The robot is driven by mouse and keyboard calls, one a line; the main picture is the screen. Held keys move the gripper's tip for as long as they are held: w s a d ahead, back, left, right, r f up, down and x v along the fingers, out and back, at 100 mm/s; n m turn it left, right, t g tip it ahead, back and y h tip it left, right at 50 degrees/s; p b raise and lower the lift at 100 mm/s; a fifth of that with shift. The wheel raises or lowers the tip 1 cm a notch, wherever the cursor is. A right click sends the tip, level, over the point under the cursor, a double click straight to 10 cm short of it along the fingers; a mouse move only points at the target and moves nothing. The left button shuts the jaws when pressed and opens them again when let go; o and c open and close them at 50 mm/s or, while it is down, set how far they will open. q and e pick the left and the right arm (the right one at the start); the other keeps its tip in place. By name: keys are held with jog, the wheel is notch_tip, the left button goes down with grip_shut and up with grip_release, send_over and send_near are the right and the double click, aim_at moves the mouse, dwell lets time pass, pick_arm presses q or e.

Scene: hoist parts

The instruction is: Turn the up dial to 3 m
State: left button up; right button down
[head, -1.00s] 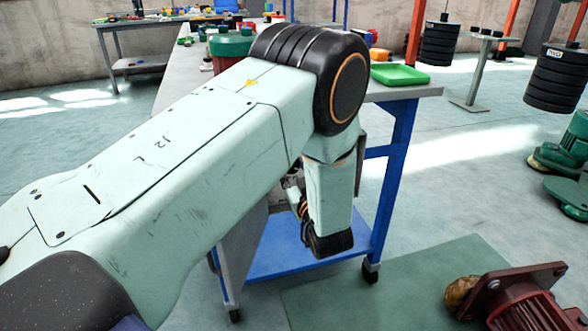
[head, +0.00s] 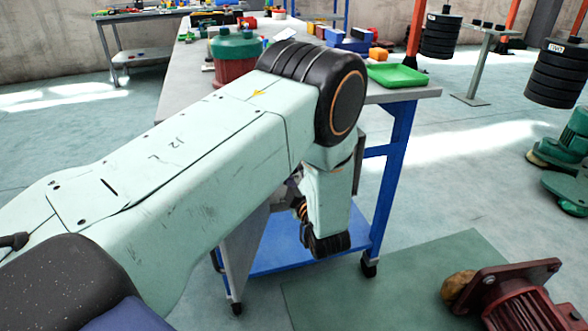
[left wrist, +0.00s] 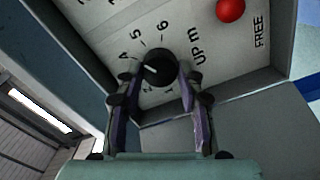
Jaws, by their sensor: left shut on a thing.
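The up dial (left wrist: 160,66) is a black round knob with a white pointer line, on a grey panel (left wrist: 228,62) marked "up m". The figures 4 and 6 read clearly beside it; the lower ones are partly hidden by the knob and fingers. The pointer lies towards the left, near the 4 side; its exact mark is hard to tell. My left gripper (left wrist: 158,84) has its two fingers on either side of the knob, shut on it. In the head view my left gripper (head: 325,243) points down beside the bench, and the dial is hidden there. My right gripper is not in view.
A red knob (left wrist: 230,9) labelled FREE sits on the same panel. The bench (head: 405,94) carries a green tray (head: 398,76) and a green-lidded red part (head: 238,45). A dark red flanged part (head: 522,296) lies on the floor mat at the lower right.

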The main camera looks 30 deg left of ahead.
pick_arm(q)
jog(key=n+p, duration=0.1)
jog(key=n, duration=0.4)
jog(key=shift+f+n, duration=0.1)
jog(key=shift+n, duration=0.2)
jog(key=n+p, duration=0.1)
jog(key=n, duration=0.4)
jog(key=shift+f+n, duration=0.1)
jog(key=shift+n, duration=0.3)
jog(key=o, duration=1.2)
jog(key=shift+v, duration=3.75)
